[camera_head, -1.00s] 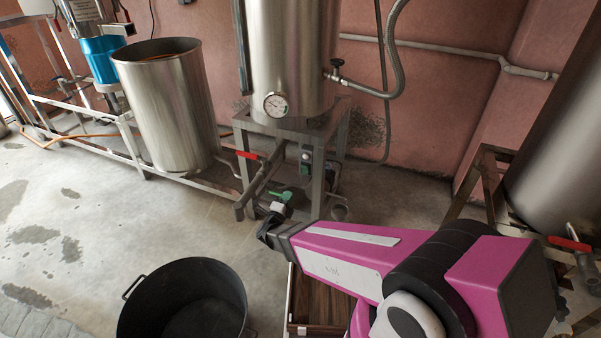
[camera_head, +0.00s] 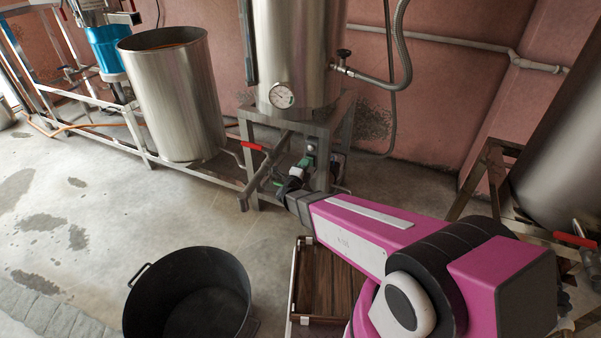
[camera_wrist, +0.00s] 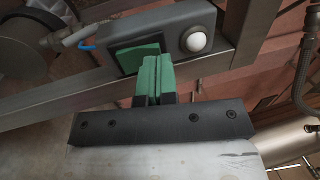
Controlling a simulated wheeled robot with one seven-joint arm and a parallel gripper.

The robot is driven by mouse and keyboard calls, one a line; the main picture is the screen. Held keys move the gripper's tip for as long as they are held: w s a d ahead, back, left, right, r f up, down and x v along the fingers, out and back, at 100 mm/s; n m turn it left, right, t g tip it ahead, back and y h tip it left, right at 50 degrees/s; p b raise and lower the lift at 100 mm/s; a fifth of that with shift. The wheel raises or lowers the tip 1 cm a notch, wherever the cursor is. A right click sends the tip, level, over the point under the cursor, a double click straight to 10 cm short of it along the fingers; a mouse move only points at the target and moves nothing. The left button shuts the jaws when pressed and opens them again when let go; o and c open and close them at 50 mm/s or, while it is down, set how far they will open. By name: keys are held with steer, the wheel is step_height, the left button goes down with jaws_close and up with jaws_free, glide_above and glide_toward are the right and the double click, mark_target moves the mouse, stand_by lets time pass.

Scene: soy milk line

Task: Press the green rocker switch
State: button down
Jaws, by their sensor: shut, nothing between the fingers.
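The green rocker switch (camera_wrist: 131,57) sits in a dark frame on a grey box (camera_wrist: 178,26), beside a round white button (camera_wrist: 197,41). The box is fixed to the metal stand under the tall steel tank. In the head view the box (camera_head: 311,148) shows small, and the rocker is not clear there. My gripper (camera_wrist: 153,68) is shut and empty, its green fingertips together. In the wrist view the tips overlap the rocker's lower edge; I cannot tell whether they touch it. In the head view my gripper (camera_head: 305,162) is close to the box.
The tank stand (camera_head: 318,125) has metal legs around the box, and a red-handled valve pipe (camera_head: 253,146) at its left. Open floor lies to the left.

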steer(key=shift+w+d+r, duration=0.1)
steer(key=shift+w+d, duration=0.05)
steer(key=shift+w, duration=0.35)
steer(key=shift+w+d+r+g, duration=0.15)
steer(key=shift+w+r+g, duration=0.1)
steer(key=shift+g, duration=0.05)
steer(key=shift+f, duration=0.15)
steer(key=shift+s, duration=0.1)
